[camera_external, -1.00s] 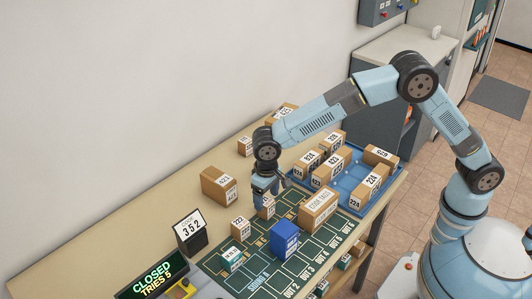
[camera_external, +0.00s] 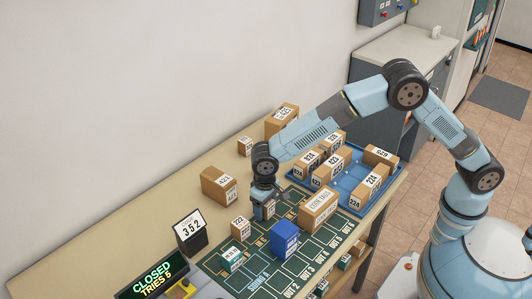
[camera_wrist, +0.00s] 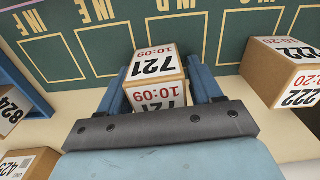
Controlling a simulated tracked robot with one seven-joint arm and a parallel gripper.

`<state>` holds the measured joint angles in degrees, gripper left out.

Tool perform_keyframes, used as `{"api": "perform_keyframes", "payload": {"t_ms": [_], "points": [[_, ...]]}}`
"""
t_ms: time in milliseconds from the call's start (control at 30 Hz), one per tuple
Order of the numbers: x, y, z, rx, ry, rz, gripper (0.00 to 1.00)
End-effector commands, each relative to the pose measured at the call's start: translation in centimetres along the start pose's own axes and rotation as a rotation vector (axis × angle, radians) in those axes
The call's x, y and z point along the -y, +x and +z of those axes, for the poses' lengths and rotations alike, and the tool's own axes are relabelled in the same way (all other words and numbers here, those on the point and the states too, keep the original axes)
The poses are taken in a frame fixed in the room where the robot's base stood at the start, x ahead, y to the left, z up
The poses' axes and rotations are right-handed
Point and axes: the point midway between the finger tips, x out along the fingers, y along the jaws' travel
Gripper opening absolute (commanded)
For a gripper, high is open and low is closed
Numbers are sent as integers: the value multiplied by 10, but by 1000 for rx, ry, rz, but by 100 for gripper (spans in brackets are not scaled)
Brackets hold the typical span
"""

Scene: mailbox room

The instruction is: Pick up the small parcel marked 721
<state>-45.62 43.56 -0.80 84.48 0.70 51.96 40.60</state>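The small parcel marked 721 (camera_wrist: 155,65) is a brown box with white labels, reading 721 in black and 10:09 in red. In the wrist view it stands between the two blue fingers of my gripper (camera_wrist: 160,88). One finger is on each side, close to the box; the fingers look open around it, and contact is not clear. In the external view my gripper (camera_external: 266,205) points down at the green mat and largely hides the parcel (camera_external: 268,212).
The parcel marked 222 (camera_wrist: 283,72) stands to the right in the wrist view. A blue box (camera_external: 284,240) and a larger brown parcel (camera_external: 318,207) stand nearby on the mat (camera_external: 262,272). A blue tray (camera_external: 348,203) holds several parcels. Another brown parcel (camera_external: 218,185) stands behind left.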

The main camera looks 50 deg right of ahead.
Motion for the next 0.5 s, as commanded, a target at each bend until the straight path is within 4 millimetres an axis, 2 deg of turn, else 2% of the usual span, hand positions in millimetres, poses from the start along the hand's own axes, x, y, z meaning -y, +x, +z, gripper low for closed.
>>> {"api": "perform_keyframes", "payload": {"t_ms": [67,433,500], "points": [[0,0,0,0,0,0,57],[0,0,0,0,0,0,21],[0,0,0,0,0,0,19]]}}
